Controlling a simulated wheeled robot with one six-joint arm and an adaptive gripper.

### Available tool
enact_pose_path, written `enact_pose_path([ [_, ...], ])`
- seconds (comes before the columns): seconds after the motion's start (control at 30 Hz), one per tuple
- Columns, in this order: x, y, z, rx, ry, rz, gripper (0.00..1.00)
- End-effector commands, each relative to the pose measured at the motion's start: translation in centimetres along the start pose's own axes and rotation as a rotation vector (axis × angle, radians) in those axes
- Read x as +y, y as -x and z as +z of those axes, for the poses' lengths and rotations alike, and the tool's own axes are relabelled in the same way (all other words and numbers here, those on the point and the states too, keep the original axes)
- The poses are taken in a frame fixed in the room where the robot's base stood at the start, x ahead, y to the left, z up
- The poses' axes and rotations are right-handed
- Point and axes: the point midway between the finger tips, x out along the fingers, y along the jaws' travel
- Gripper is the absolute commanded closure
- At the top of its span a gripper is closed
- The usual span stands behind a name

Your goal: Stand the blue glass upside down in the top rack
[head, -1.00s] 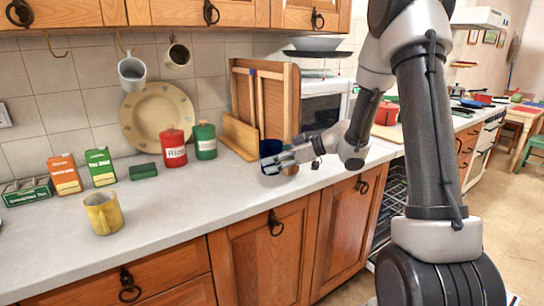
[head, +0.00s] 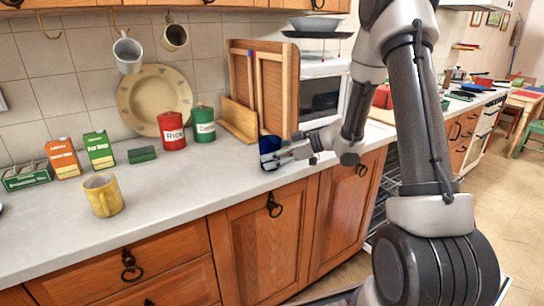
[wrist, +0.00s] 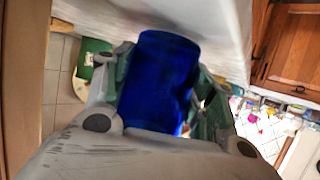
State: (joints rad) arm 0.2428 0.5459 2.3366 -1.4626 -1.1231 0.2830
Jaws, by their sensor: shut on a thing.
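The blue glass (head: 268,147) is at the counter's front part, near the wooden boards. My gripper (head: 277,157) is shut on it, coming in from the right. In the wrist view the blue glass (wrist: 160,82) fills the space between the two fingers of my gripper (wrist: 165,90). Whether its base still touches the counter is hard to tell. The dishwasher rack (head: 384,205) shows only in part below the counter, behind my arm.
A yellow mug (head: 103,196) stands on the left of the counter (head: 190,190). Red and green canisters (head: 173,131) stand behind, left of the glass. Wooden boards (head: 262,88) lean on the wall close behind my gripper. The counter's front middle is clear.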

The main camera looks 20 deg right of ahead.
Motion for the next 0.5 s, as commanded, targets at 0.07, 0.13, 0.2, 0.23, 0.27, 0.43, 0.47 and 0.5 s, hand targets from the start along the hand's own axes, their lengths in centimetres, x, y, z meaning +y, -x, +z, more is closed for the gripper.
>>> enact_pose_path([
  [0.07, 0.01, -0.04, 0.07, 0.001, 0.000, 0.000, 0.77],
  [0.13, 0.01, -0.09, 0.18, 0.001, 0.000, 0.000, 0.77],
  [0.2, 0.01, -0.14, 0.31, 0.001, 0.000, 0.000, 0.77],
  [0.23, 0.01, -0.17, 0.37, 0.001, 0.000, 0.000, 0.77],
  [0.27, 0.01, -0.20, 0.43, 0.001, 0.000, 0.000, 0.77],
  [0.43, 0.01, -0.34, 0.75, 0.001, -0.001, -0.001, 0.77],
  [0.47, 0.01, -0.36, 0.81, 0.001, -0.001, -0.001, 0.77],
  [0.5, 0.01, -0.39, 0.87, 0.001, -0.001, -0.001, 0.77],
])
